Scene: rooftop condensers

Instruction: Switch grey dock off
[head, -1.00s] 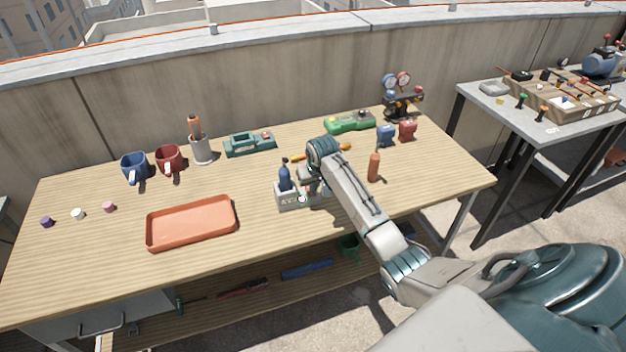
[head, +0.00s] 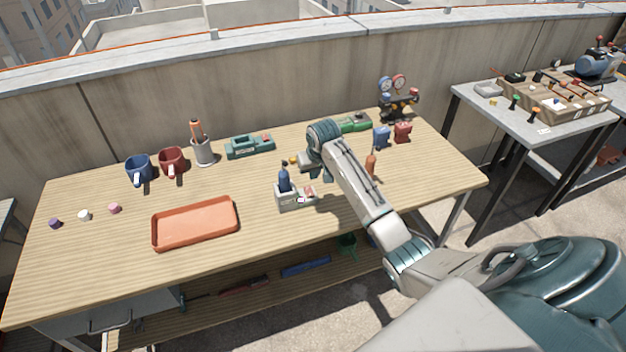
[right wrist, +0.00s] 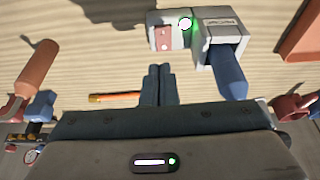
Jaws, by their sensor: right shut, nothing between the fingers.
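The grey dock (head: 287,202) stands near the front middle of the wooden bench, with a blue tool (head: 284,180) upright in it. In the right wrist view the dock (right wrist: 222,17) is at the top, the blue tool (right wrist: 230,72) pointing down from it. A pinkish-red switch (right wrist: 164,38) sits on its lower part, beside a glowing green light (right wrist: 186,23). My right gripper (head: 301,161) is just behind the dock, apart from it. Its fingers (right wrist: 158,72) are shut and empty, with their tips just short of the switch in the picture. My left gripper is out of view.
An orange tray (head: 195,223) lies left of the dock. An orange-brown bottle-like item (head: 371,165) stands right of my forearm. A teal device (head: 249,146), a green one (head: 356,123), mugs (head: 172,161) and a gauge stand (head: 398,100) line the back.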

